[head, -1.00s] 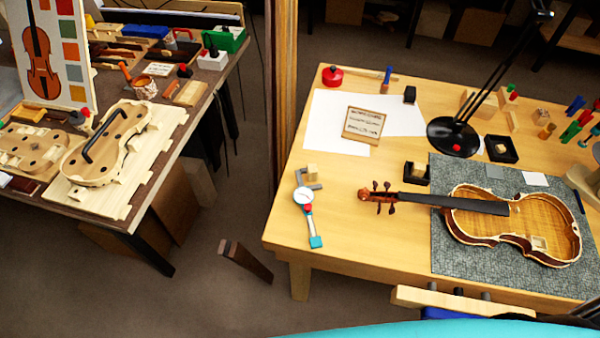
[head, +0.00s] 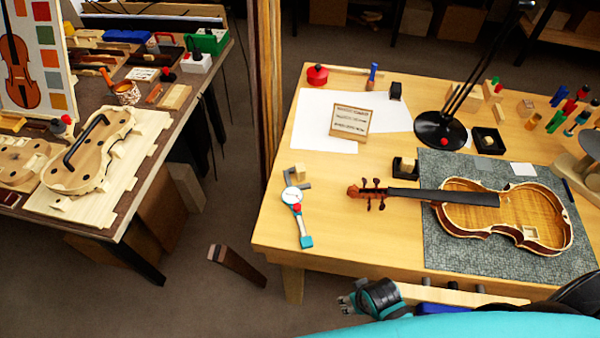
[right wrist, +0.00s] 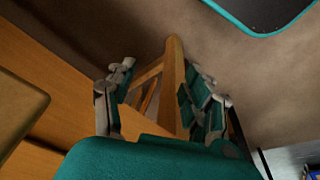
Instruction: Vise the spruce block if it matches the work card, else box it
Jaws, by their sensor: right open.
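A small pale block (head: 298,171), which looks like the spruce block, sits at the dial gauge (head: 292,195) on the bench's left side. The work card (head: 351,120) stands tilted on white paper behind it; its lines are too small to read. A wooden vise jaw (head: 460,293) with blue below shows at the bench's front edge. A black box (head: 408,172) holding a small block stands near the violin scroll. My right gripper (head: 346,302) is in front of the bench's front edge, apart from the block. In the right wrist view it is open (right wrist: 160,98) and empty. My left gripper is out of view.
The violin (head: 510,213) lies on a grey mat (head: 455,255). A black lamp base (head: 440,129) and another black tray (head: 488,141) stand behind it. A second bench (head: 150,120) with a violin body is at left, across a floor gap. Bare bench surrounds the gauge.

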